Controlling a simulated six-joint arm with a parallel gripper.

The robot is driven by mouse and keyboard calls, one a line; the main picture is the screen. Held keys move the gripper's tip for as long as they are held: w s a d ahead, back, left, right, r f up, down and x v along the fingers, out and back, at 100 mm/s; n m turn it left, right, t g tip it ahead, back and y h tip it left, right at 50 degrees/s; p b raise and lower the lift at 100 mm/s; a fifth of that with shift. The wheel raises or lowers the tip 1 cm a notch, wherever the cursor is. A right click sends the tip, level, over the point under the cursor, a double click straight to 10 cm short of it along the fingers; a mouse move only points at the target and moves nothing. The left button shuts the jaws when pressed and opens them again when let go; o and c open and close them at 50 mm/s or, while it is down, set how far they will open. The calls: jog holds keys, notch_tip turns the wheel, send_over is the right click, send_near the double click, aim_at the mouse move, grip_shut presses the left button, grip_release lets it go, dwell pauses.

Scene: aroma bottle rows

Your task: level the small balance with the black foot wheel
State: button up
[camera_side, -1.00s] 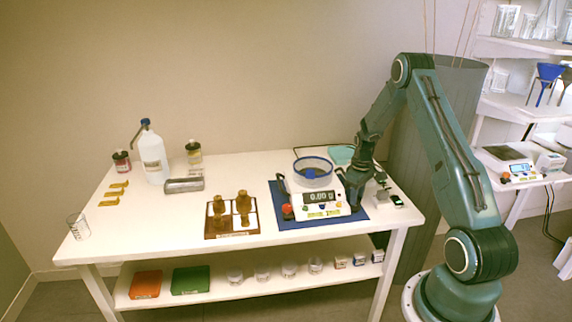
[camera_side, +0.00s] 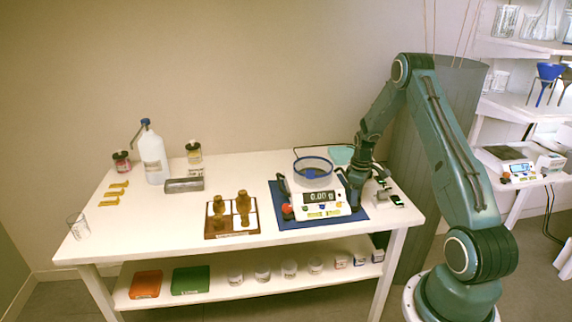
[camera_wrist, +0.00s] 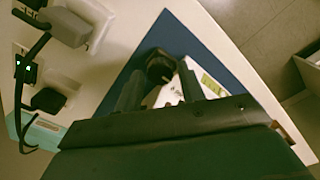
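The small balance (camera_side: 318,211) is white, stands on a blue mat (camera_side: 283,190) and shows 0.00 on its display. My gripper (camera_side: 354,206) is low at the balance's right front. In the wrist view my gripper's two fingers (camera_wrist: 160,88) stand apart, on either side of the black foot wheel (camera_wrist: 160,67). Narrow gaps seem to show beside the wheel; contact is not clear. The level bubble cannot be made out.
A brown rack with bottles (camera_side: 231,236) stands left of the balance. Small devices (camera_side: 389,200) lie close on the right. The table front is clear.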

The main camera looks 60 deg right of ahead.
jog(key=shift+o, duration=0.7)
jog(key=shift+s, duration=0.1)
jog(key=shift+r, duration=0.1)
notch_tip(320, 180, up, 14)
jog(key=shift+f, duration=0.2)
jog(key=shift+a, duration=0.1)
